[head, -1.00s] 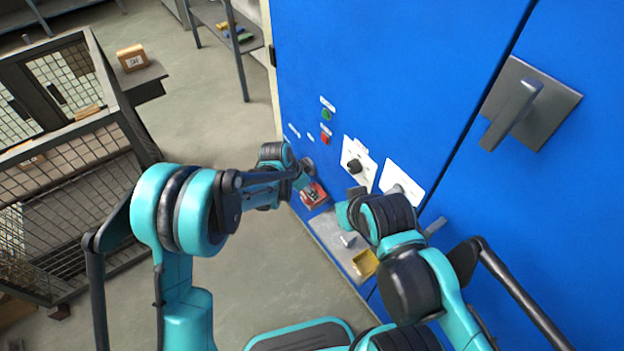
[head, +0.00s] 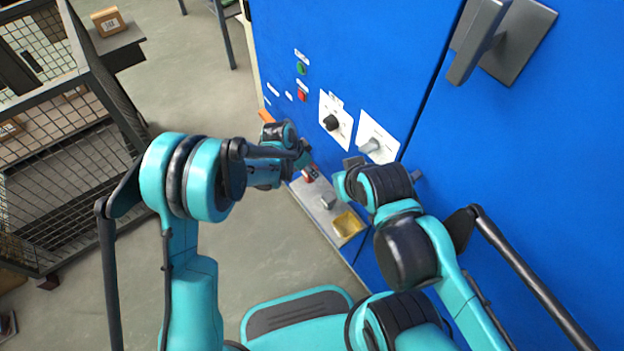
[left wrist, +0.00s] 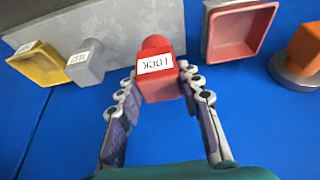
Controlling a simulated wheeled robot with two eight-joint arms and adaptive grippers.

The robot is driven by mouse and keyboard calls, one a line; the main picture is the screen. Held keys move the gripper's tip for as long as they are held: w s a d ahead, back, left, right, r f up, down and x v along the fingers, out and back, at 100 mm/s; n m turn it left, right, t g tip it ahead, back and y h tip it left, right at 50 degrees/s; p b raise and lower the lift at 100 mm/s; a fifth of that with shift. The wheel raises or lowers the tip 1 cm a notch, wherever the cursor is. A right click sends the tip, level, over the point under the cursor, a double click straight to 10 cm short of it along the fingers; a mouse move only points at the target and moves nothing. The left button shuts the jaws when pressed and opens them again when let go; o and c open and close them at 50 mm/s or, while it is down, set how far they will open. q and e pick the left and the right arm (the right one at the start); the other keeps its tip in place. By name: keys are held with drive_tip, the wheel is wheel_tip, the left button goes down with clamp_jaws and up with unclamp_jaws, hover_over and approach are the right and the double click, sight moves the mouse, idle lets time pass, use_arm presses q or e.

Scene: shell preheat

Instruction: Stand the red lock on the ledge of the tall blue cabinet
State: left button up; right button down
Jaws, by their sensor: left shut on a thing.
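The red lock (left wrist: 155,85), with a white LOCK label, is between the fingertips of my left gripper (left wrist: 158,78) in the left wrist view. The gripper is shut on it. The grey ledge (left wrist: 115,30) of the blue cabinet (head: 350,60) lies behind the lock. I cannot tell whether the lock touches it. In the head view my left gripper (head: 306,160) is at the far end of the ledge (head: 322,220), and the arm hides most of it. My right gripper (head: 345,185) is by the cabinet front, its fingers unclear.
A grey TEST block (left wrist: 85,62) and a yellow tray (left wrist: 38,65) stand on the ledge. A red tray (left wrist: 235,30) and an orange knob (left wrist: 303,48) are on the lock's other side. A selector switch (head: 331,122) and large handle (head: 485,40) project from the cabinet.

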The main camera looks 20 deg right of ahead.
use_arm(q)
drive_tip(key=shift+s+d+f, duration=0.1)
drive_tip(key=shift+d+f, duration=0.05)
drive_tip(key=shift+f, duration=0.45)
wheel_tip(320, 180, down, 3)
drive_tip(key=shift+r+b, duration=0.1)
drive_tip(key=shift+b, duration=0.7)
drive_tip(key=shift+r, duration=0.1)
drive_tip(key=shift+f, duration=0.2)
drive_tip(key=o, duration=1.2)
drive_tip(key=shift+r, duration=0.15)
